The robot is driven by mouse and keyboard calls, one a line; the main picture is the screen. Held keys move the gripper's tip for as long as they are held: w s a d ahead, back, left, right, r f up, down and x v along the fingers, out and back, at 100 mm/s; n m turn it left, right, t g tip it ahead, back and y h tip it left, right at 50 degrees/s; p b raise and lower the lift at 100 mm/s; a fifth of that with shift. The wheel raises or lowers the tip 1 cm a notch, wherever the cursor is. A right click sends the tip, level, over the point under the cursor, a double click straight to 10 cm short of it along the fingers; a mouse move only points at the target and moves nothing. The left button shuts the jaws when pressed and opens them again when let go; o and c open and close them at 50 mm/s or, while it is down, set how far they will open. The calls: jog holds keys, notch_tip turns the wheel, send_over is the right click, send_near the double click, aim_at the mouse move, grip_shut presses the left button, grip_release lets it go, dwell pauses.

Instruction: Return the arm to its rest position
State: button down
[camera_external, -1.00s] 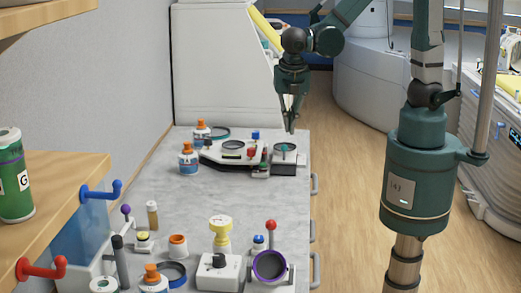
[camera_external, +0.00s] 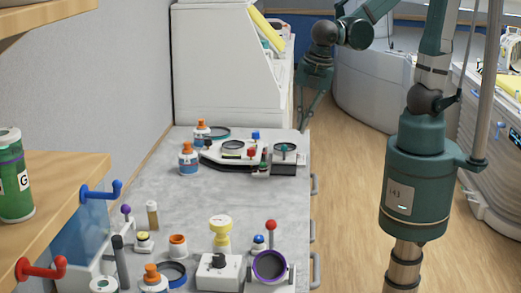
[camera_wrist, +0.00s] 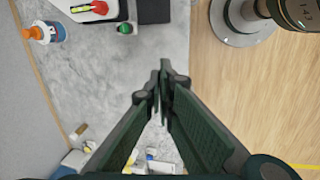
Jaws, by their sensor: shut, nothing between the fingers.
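My gripper (camera_external: 303,126) hangs pointing down at the far right edge of the grey bench (camera_external: 200,205) in the external view. It is shut and holds nothing. In the wrist view, the closed fingertips of my gripper (camera_wrist: 161,80) are near the middle, above the bench's edge, with wooden floor to the right.
On the bench's far part are a device with round dishes (camera_external: 232,147) and orange-capped bottles (camera_external: 188,158). Several items, including a ring holder (camera_external: 269,266), stand on the near part. A white cabinet (camera_external: 225,70) is behind.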

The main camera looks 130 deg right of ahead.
jog(key=s+a+r+m+t+y+b, duration=0.2)
jog(key=a+m+t+b, duration=0.3)
jog(key=a, duration=1.3)
jog(key=shift+s+a+r+m+t+b, duration=0.2)
jog(key=shift+s+r+m+t+b, duration=0.4)
jog(key=shift+m, duration=1)
jog(key=shift+s+f, duration=0.1)
dwell(0.8)
